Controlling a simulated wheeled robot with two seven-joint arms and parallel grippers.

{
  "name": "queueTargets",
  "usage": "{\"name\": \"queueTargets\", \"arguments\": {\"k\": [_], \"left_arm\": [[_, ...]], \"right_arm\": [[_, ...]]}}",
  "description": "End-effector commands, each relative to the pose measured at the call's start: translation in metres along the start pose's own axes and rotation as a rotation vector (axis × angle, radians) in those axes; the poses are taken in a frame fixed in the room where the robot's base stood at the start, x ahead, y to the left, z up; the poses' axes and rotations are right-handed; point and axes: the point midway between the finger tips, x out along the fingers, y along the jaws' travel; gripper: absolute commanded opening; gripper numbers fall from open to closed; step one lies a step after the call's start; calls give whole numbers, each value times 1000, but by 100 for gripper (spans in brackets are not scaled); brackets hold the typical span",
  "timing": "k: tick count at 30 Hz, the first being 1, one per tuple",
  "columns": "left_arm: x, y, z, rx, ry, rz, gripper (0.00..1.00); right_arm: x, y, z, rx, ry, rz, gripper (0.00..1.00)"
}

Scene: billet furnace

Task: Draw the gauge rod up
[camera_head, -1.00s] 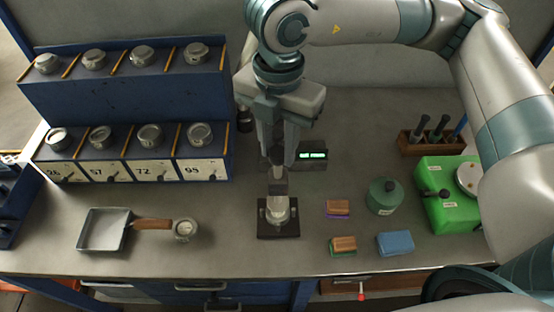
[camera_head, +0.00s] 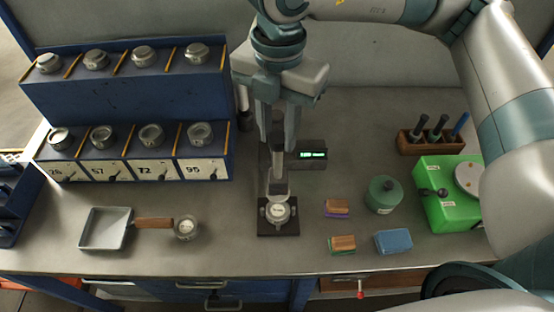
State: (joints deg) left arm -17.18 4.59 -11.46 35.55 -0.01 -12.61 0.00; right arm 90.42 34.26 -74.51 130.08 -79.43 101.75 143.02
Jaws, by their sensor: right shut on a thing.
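The gauge stands on a dark square base (camera_head: 265,232) near the front middle of the bench. A round metal tin (camera_head: 278,212) sits on that base. The gauge rod (camera_head: 279,188) rises above the tin. My right gripper (camera_head: 278,145) comes down from above and is shut on the upper part of the rod; its fingers partly hide the grip. A small lit display (camera_head: 312,154) stands just right of the fingers. Its digits are too small to read. My left gripper is not in view.
A blue rack (camera_head: 125,90) with several tins stands at the left. A square pan (camera_head: 105,228) and another tin (camera_head: 186,228) lie in front of it. Small blocks (camera_head: 342,244), a green canister (camera_head: 384,195) and a green machine (camera_head: 445,208) stand at the right.

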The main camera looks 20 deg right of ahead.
Motion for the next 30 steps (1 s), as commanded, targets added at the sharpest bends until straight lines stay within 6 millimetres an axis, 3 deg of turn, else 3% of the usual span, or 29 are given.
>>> {"name": "queueTargets", "arguments": {"k": [5, 6, 8, 20, 30], "left_arm": [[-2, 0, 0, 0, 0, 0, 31], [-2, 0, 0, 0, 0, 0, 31], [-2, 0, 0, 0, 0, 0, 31], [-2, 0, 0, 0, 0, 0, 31], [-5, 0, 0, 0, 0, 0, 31]], "right_arm": [[-8, 1, 0, 1, -1, 3, 13], [-8, 0, 0, 1, 0, 2, 35], [-7, 0, 0, 1, 0, 2, 47], [-10, 0, 0, 0, 0, 1, 47], [-30, 0, 0, -1, -1, 1, 47]]}}
